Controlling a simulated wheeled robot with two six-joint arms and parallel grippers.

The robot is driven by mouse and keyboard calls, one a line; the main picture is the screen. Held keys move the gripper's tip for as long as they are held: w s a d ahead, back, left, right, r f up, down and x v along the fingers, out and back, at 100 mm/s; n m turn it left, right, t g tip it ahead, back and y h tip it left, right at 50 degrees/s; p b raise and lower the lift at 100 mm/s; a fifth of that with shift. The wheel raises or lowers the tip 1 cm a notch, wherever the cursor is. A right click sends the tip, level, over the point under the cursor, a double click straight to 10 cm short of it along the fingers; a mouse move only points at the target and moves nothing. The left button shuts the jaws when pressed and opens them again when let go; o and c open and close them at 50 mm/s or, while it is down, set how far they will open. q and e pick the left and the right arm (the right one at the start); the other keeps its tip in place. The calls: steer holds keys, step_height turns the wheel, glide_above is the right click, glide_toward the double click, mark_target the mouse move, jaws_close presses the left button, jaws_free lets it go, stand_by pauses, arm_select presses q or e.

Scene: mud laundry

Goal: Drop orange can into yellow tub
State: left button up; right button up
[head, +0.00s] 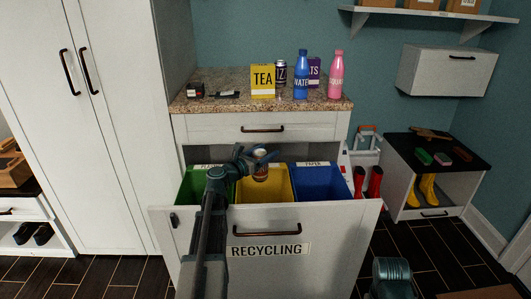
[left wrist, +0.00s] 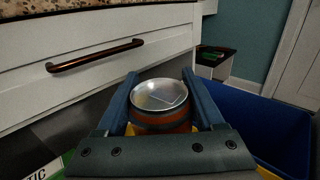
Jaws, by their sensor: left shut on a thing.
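The orange can (head: 261,173) is held upright between the fingers of my left gripper (head: 262,154). In the left wrist view the can (left wrist: 160,98) shows its silver lid and an orange-red side with a dark band, with a blue finger on each side. My left gripper is shut on it. In the head view the can appears over the yellow tub (head: 267,195), the middle one of three in the pulled-out recycling drawer. How far its bottom is above or inside the rim is hard to tell. My right gripper's fingers are not in view.
A green tub (head: 190,187) is left of the yellow one, a blue tub (head: 320,182) right. The open drawer front (head: 330,240) reads RECYCLING. The counter (head: 215,103) above holds a tea box (head: 262,82), bottles and a dark can. A closed drawer (left wrist: 100,65) is close behind the gripper.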

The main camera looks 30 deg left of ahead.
arm_select(q)
steer(key=o, duration=1.3)
steer(key=shift+s, duration=0.1)
steer(key=v, duration=1.3)
steer(key=shift+s, duration=0.3)
steer(key=shift+a, duration=0.1)
